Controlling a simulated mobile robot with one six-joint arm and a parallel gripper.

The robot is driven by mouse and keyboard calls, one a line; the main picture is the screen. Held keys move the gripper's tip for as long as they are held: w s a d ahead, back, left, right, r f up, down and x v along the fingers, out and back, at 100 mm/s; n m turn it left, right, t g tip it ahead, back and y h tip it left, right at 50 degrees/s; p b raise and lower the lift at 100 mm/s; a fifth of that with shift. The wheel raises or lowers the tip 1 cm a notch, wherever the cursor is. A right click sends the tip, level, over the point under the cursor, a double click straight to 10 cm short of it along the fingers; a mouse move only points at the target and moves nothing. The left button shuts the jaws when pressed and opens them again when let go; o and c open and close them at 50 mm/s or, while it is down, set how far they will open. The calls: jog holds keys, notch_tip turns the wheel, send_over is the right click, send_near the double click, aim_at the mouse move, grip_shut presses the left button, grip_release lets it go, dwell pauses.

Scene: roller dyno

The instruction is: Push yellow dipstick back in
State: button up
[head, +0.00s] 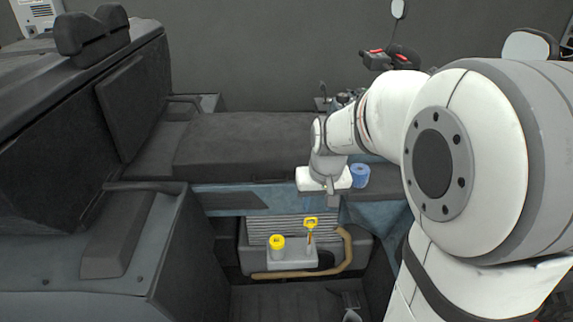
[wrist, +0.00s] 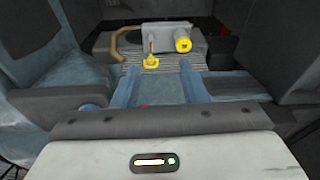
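The yellow dipstick (head: 310,223) has a loop handle that stands above a grey block, with a short stretch of its stem showing below the handle. In the wrist view the dipstick handle (wrist: 151,62) is near the top, a little left of centre. My gripper (head: 332,200) is above and slightly right of the dipstick, pointing down and apart from it. In the wrist view two separated bluish-grey fingers of my gripper (wrist: 159,72) show with nothing between them. The dipstick handle lies beyond their tips. The lower end of the stem is hidden in the block.
A yellow cap (head: 277,243) sits left of the dipstick on the grey block (head: 290,260). A tan hose (head: 347,252) curves around the block's right side. A blue roll (head: 360,175) is right of my gripper. A dark seat-like bench (head: 240,145) lies behind.

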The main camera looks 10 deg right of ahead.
jog(key=shift+m, duration=0.3)
jog(key=w+d+f, duration=0.1)
jog(key=w+f, duration=0.1)
jog(key=w, duration=0.2)
jog(key=w+d+f, duration=0.2)
jog(key=w, duration=0.2)
jog(key=w+d+f+p, duration=0.1)
jog(key=w+f, duration=0.1)
jog(key=w, duration=0.3)
jog(key=shift+d+f, duration=0.15)
grip_shut()
jog(key=p, duration=0.2)
send_over(311, 226)
jog(key=s+x, duration=0.1)
jog(key=x, duration=0.3)
jog(key=s+x, duration=0.1)
jog(key=x, duration=0.8)
jog(key=shift+s+d+f, duration=0.15)
jog(key=shift+s+f, duration=0.25)
jog(key=shift+f, duration=0.25)
jog(key=b+x, duration=0.2)
jog(key=x, duration=0.1)
jog(key=s+b+x, duration=0.1)
jog(key=b+x, duration=0.2)
jog(key=s+b+x, duration=0.1)
jog(key=b+x, duration=0.1)
jog(key=x, duration=0.1)
jog(key=shift+f, duration=0.4)
jog(key=shift+s, duration=0.1)
